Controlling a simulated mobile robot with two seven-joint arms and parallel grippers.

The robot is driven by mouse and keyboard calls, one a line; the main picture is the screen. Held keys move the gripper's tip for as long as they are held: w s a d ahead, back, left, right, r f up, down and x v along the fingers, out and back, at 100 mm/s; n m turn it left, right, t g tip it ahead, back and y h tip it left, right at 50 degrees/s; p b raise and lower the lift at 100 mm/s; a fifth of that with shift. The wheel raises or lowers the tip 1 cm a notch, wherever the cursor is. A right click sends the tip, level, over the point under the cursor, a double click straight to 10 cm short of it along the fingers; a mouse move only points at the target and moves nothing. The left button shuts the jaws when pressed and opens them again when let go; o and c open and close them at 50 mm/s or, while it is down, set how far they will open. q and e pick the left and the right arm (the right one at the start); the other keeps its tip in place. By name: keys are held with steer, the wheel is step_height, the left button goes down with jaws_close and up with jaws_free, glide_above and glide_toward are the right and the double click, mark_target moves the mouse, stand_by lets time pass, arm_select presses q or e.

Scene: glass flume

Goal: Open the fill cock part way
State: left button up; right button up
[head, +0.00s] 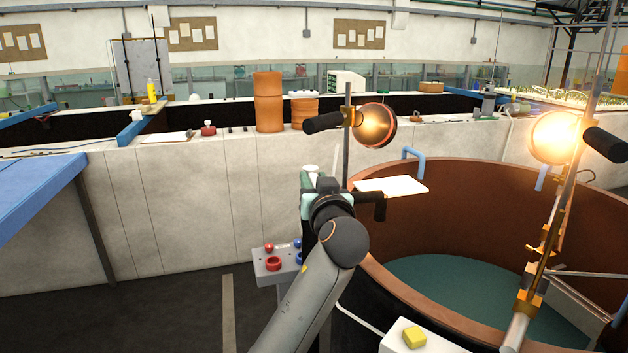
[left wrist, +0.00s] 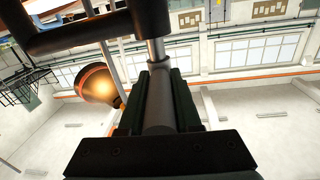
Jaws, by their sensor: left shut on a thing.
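My left gripper (head: 328,188) is beside the brown tub, mostly hidden behind my own wrist. In the left wrist view its two dark fingers (left wrist: 158,98) are shut on a grey round handle (left wrist: 158,112), one finger on each side. A bright metal stem (left wrist: 156,50) runs from the handle to a thick black bar (left wrist: 100,32). The handle looks like that of the fill cock, but the body of the cock is largely hidden. I cannot tell how far it is turned. My right gripper is not in view.
The large brown tub (head: 475,178) holds dark green water. Lit lamps (head: 375,125) and (head: 553,137) stand on posts close by. A small panel (head: 268,262) with red and blue knobs is below left.

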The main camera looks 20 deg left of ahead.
arm_select(q)
steer(key=shift+a, duration=0.1)
jaws_close()
steer(key=shift+r, duration=0.1)
steer(key=shift+r, duration=0.15)
stand_by(0.5)
